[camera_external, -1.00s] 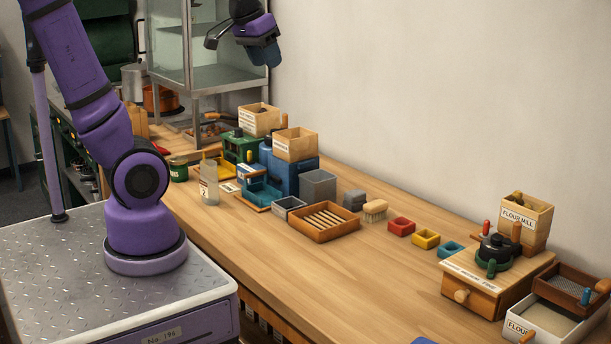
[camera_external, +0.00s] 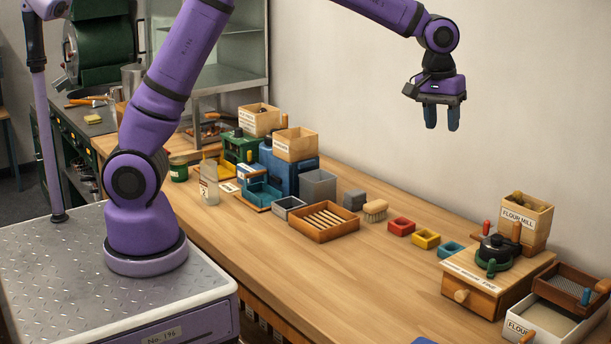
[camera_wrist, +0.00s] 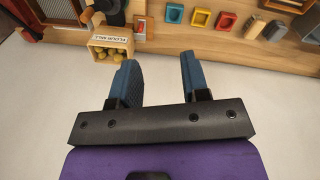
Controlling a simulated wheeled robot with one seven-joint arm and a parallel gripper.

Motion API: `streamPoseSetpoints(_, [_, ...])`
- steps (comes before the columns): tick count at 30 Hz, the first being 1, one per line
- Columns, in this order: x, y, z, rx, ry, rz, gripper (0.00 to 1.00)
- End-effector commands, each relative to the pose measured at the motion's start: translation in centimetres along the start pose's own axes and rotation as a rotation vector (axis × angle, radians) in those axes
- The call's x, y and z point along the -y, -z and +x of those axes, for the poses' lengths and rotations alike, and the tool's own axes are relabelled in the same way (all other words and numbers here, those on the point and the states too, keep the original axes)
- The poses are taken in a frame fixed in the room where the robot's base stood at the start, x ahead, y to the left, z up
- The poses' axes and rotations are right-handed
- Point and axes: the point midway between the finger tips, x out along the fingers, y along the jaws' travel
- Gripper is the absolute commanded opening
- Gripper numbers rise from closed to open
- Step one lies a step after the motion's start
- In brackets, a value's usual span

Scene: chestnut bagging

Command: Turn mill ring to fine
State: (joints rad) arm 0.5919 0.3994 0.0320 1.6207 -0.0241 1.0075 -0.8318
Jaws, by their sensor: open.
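The flour mill (camera_external: 478,283) is a wooden box at the right end of the bench, with a label along its top edge and a knob on its front. On top sits a black round part with a green ring (camera_external: 492,266) and a red-tipped peg. A hopper box labelled FLOUR MILL (camera_external: 522,222) stands behind it; it also shows in the wrist view (camera_wrist: 110,43). The ring's setting is too small to read. My gripper (camera_external: 442,118) is open and empty, pointing down high above the bench, left of the mill. Its blue fingers show in the wrist view (camera_wrist: 158,75).
Red (camera_external: 401,227), yellow (camera_external: 425,239) and teal (camera_external: 451,250) small trays lie left of the mill, near a brush (camera_external: 375,210) and a slatted wooden tray (camera_external: 323,236). A white flour box (camera_external: 540,318) and a brown sieve tray (camera_external: 568,290) stand right. The front middle bench is clear.

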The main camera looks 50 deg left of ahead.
Motion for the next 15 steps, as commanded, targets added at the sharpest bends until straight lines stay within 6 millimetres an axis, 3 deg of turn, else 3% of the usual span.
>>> streamPoseSetpoints(3, [-4.6, -0.9, 4.1, 0.025, 0.026, -0.017, 0.42])
streamPoseSetpoints(9, [-11.0, -3.3, 10.8, 0.052, 0.065, -0.055, 0.42])
streamPoseSetpoints(15, [-14.5, -5.4, 15.2, 0.064, 0.092, -0.080, 0.42])
